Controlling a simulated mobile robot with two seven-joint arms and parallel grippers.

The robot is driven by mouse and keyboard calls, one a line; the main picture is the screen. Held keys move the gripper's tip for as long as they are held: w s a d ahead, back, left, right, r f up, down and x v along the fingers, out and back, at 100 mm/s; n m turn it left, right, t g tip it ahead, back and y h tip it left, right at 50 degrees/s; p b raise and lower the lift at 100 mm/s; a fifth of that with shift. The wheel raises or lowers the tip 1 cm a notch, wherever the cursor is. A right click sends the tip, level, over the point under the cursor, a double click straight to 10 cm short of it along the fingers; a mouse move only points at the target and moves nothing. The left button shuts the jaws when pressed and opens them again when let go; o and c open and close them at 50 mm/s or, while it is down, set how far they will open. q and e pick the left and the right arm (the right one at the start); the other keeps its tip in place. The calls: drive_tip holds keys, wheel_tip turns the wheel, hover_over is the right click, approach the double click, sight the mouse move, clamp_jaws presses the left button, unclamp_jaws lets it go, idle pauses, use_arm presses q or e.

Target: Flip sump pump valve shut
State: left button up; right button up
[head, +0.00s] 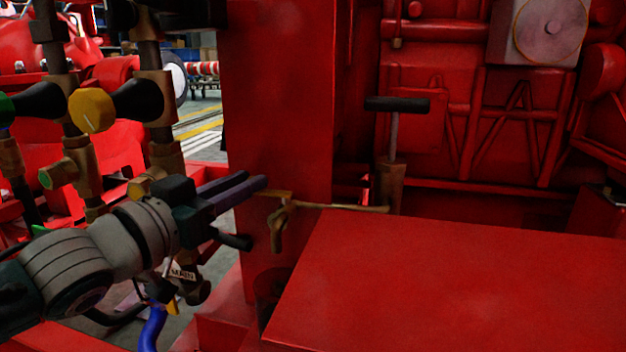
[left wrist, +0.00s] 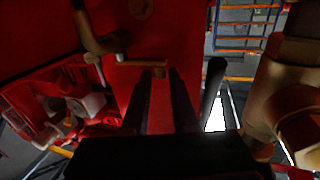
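A small brass valve with a bent brass lever (head: 279,226) sits at the red post's lower edge, beside a thin brass pipe. In the left wrist view, a brass fitting (left wrist: 142,64) lies just beyond my fingertips. I cannot read a label naming either as the sump pump valve. My left gripper (head: 256,182) comes in from the left, its fingertips just above and left of the brass valve. In the left wrist view its two dark fingers (left wrist: 159,74) stand apart with nothing clearly held between them. My right gripper is in neither view.
Brass pipes with a yellow knob (head: 91,110) and black handles stand at the left. A red box top (head: 460,290) fills the lower right. A black T-handle (head: 397,104) stands behind it.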

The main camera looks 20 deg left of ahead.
use_arm(q)
drive_tip(key=o, duration=0.3)
drive_tip(key=p+v, duration=0.5)
drive_tip(key=v, duration=0.5)
drive_tip(key=shift+p, duration=0.35)
